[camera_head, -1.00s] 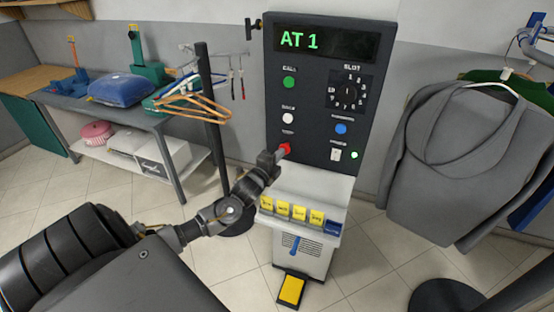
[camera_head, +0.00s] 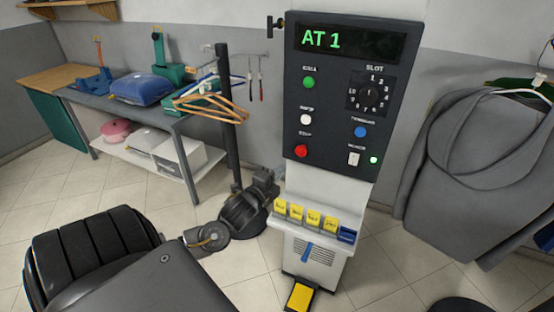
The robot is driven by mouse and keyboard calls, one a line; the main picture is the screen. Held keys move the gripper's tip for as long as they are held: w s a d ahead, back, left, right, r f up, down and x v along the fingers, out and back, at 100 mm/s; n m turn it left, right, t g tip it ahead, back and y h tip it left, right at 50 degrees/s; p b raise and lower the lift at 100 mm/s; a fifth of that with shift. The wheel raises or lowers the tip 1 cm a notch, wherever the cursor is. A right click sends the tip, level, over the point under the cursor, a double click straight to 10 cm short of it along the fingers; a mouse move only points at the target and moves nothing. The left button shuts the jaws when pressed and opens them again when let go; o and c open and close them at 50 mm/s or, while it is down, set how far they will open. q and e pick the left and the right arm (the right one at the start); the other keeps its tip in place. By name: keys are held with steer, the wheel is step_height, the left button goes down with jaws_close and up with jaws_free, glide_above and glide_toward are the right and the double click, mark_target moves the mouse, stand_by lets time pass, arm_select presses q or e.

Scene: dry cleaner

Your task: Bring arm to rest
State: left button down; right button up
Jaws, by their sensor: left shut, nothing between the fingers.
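My left arm comes in from the lower left. Its left gripper (camera_head: 277,172) is shut and empty, beside the left edge of the control panel (camera_head: 330,117) and apart from its buttons. The panel display (camera_head: 350,42) reads "AT 1" in green. The red button (camera_head: 301,151), white button (camera_head: 306,119), green button (camera_head: 309,82) and blue button (camera_head: 360,132) are uncovered. The slot dial (camera_head: 370,94) and a small lit green lamp (camera_head: 374,160) are on the right side. My right gripper is not in view.
A grey garment (camera_head: 475,165) hangs at the right. A dark stand (camera_head: 226,120) with wooden hangers (camera_head: 212,104) is left of the panel. A table (camera_head: 160,116) holds a folded blue item (camera_head: 142,90). Yellow tags (camera_head: 297,212) and a yellow pedal (camera_head: 300,297) are below the panel.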

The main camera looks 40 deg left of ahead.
arm_select(q)
steer(key=shift+s+d, duration=0.1)
steer(key=shift+s, duration=0.55)
